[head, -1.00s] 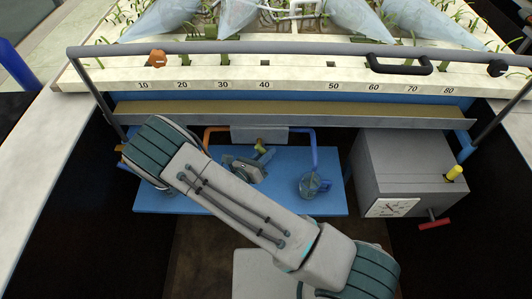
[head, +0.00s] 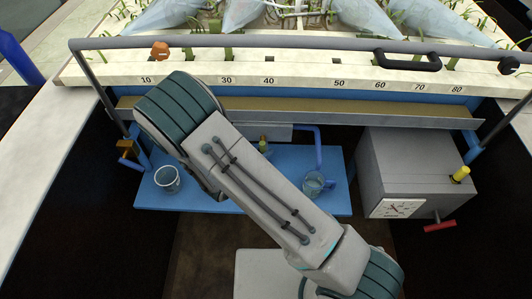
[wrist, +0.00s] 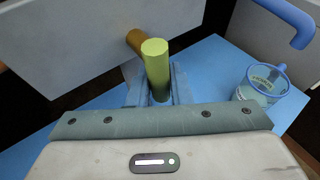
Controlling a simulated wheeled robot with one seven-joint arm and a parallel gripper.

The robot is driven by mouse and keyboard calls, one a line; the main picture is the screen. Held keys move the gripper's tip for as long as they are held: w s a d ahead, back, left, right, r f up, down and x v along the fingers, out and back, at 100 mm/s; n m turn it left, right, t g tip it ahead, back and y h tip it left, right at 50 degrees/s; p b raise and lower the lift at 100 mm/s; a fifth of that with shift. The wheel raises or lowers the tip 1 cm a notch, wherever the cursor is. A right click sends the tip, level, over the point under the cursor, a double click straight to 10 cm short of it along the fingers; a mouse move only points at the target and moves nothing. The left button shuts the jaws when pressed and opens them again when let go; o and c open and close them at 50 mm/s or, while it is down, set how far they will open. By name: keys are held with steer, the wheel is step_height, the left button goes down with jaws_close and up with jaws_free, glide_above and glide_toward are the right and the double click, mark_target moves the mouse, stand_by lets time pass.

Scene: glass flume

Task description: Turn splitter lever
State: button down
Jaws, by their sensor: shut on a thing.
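The splitter lever (wrist: 156,68) is a short yellow-green grip on a brass-coloured shaft. The shaft comes out of the grey splitter box (wrist: 75,35). In the wrist view my gripper (wrist: 156,95) is shut on the lower part of the grip, whose top sticks up between the fingers. In the head view only the lever's yellow tip (head: 263,144) shows beside my arm, below the front of the splitter box (head: 278,132). My gripper is hidden behind my arm there.
A clear cup (head: 167,179) stands left on the blue shelf (head: 285,206); another (head: 313,184) stands right under the blue pipe (head: 318,146). A grey box (head: 410,165) with a dial, yellow knob (head: 460,174) and red handle (head: 440,226) stands right. A ledge (head: 300,112) runs above.

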steer(key=shift+a, duration=0.1)
stand_by(0.4)
steer(key=c, duration=1.3)
jaws_free()
steer(key=shift+s, duration=0.1)
steer(key=v, duration=0.7)
steer(key=b+v, duration=0.1)
steer(key=v, duration=0.5)
steer(key=shift+s+a+r, duration=0.1)
steer(key=shift+s+r, duration=0.15)
steer(key=shift+r, duration=0.1)
